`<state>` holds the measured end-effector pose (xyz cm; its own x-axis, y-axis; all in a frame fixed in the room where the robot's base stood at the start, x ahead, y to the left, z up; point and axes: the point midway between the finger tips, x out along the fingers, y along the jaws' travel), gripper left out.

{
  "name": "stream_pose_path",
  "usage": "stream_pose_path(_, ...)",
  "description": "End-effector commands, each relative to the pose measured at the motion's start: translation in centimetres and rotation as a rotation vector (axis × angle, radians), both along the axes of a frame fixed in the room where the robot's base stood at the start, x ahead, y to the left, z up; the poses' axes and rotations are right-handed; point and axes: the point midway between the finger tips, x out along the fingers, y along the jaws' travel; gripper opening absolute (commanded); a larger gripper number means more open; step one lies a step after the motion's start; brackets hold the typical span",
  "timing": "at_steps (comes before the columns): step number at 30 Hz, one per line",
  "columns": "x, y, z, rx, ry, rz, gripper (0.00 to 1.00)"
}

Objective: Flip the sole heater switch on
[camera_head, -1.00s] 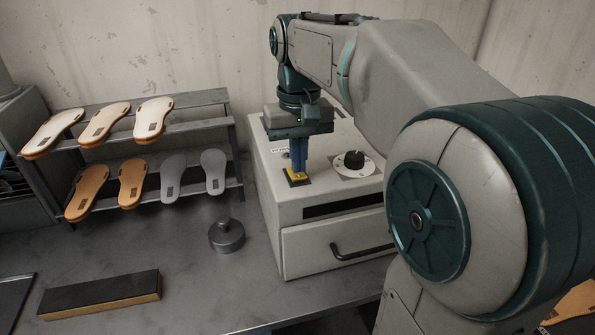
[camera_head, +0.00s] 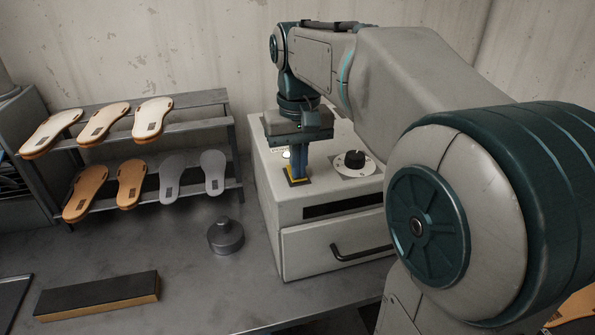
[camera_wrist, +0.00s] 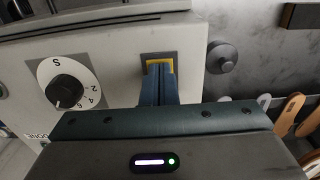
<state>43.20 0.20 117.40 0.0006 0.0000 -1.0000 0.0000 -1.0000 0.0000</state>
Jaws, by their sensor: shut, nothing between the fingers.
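The sole heater (camera_head: 340,212) is a pale grey box with a drawer, near the middle of the head view. Its yellow switch (camera_head: 291,178) sits in a dark frame on the sloped top. In the wrist view the yellow switch (camera_wrist: 169,66) shows around the fingertips, which hide most of it. My gripper (camera_head: 299,177) is shut and empty, its blue fingers pointing down at the switch. The fingertips (camera_wrist: 159,70) seem to touch it.
A black dial (camera_head: 354,159) on a white disc stands right of the switch. A rack (camera_head: 190,126) with several sandal soles is at the left. A grey metal weight (camera_head: 226,238) and a black-topped block (camera_head: 100,296) rest on the bench, with free room between them.

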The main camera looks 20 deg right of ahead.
Motion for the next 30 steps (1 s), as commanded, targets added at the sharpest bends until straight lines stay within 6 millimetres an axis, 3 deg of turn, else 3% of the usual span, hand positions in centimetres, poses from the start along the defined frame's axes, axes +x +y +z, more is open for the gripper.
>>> stream_pose_path(5,0.0,0.0,0.4,0.0,0.0,0.0,0.0)
stream_pose_path(30,0.0,0.0,7.0,0.0,0.0,-0.001,0.0)
